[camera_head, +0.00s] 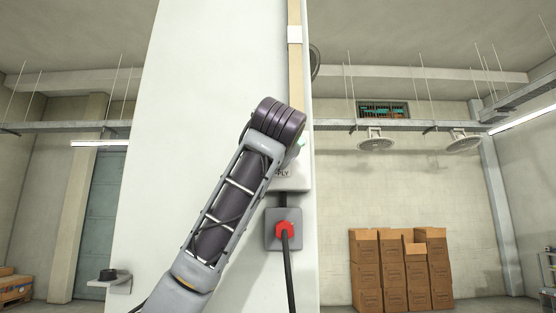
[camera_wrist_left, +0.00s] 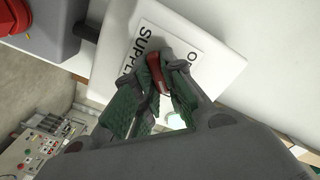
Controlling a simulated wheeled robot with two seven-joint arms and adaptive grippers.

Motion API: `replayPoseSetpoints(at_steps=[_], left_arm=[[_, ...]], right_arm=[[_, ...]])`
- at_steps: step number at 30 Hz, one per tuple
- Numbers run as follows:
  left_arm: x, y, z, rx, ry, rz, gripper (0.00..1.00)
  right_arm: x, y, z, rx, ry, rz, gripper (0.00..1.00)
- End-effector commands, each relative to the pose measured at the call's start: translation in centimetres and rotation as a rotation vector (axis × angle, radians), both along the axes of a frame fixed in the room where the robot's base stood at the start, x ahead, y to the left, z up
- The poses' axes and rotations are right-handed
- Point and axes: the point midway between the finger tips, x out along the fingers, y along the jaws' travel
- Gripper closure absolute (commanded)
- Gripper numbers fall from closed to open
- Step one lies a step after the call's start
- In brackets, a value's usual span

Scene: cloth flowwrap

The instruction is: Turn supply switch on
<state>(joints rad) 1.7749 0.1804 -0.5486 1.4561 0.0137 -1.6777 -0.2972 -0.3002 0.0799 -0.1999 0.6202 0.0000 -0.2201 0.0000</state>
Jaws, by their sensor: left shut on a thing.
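The white supply switch box (camera_head: 292,180) is on the pale wall panel, mostly hidden behind my left arm in the head view. In the left wrist view, the box (camera_wrist_left: 215,55) shows a white label reading "SUPP…" and an "O". The red switch handle (camera_wrist_left: 155,68) stands out over the label. My left gripper (camera_wrist_left: 162,88), with green finger pads, is shut on the handle, which is partly covered by the fingers. In the head view the gripper is mostly hidden behind the wrist. My right gripper is not in view.
A small shelf (camera_head: 109,284) juts out at lower left. A control panel (camera_wrist_left: 45,140) shows in the wrist view. Stacked cardboard boxes (camera_head: 400,272) stand at the back right.

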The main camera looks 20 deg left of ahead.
Motion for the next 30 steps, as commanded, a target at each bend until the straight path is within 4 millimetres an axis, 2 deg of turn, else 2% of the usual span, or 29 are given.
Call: replayPoseSetpoints(at_steps=[9, 10, 15, 30], left_arm=[[0.08, -0.14, -0.24, 0.005, 0.006, -0.001, 1.00], [0.08, -0.14, -0.24, 0.005, 0.006, -0.001, 0.86], [0.06, -0.11, -0.16, 0.003, 0.004, -0.001, 0.67], [-0.65, -0.25, 0.00, 0.002, 0.000, -0.001, 0.67]], right_arm=[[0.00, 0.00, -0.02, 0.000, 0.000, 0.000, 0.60], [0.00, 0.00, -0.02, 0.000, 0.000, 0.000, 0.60], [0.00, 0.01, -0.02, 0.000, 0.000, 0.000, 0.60], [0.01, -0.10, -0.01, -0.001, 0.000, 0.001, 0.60]])
